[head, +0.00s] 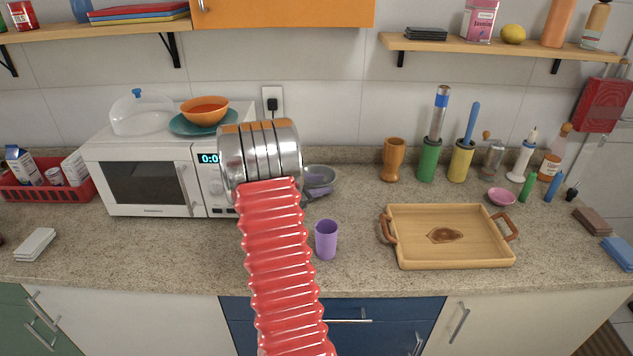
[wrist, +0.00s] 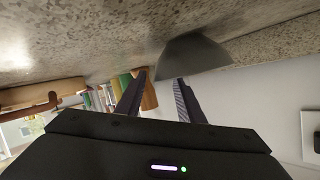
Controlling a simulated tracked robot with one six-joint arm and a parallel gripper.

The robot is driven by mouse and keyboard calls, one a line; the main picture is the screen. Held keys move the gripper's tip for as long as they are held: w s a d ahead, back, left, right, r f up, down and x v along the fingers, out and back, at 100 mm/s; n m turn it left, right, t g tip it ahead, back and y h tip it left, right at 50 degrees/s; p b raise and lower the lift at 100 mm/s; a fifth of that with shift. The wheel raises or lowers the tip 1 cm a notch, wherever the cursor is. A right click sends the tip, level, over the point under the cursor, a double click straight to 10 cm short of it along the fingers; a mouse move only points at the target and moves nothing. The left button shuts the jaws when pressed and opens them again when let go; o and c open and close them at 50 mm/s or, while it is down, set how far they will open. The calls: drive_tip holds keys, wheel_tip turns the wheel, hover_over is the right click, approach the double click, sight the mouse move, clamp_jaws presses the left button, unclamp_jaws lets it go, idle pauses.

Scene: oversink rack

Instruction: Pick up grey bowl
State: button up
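The grey bowl (head: 321,176) stands upright on the counter, right of the microwave and near the back wall. My arm's metal joint is in front of its left side in the head view. In the wrist view, which is turned upside down, the bowl (wrist: 195,55) shows just past the fingertips. My gripper (wrist: 160,77) is open, with a gap between its two dark fingers. The left end of the bowl's rim shows in that gap, and one finger overlaps the rim. I cannot tell whether they touch. In the head view my gripper is mostly hidden behind the arm.
A purple cup (head: 326,239) stands in front of the bowl. The microwave (head: 145,180) carries an orange bowl (head: 204,112) on a teal plate. A wooden tray (head: 447,237) lies to the right, and a wooden vase (head: 393,160) stands behind it. Counter between bowl and tray is clear.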

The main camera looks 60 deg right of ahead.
drive_tip(key=shift+x, duration=1.3)
drive_tip(key=shift+c, duration=0.6)
clamp_jaws()
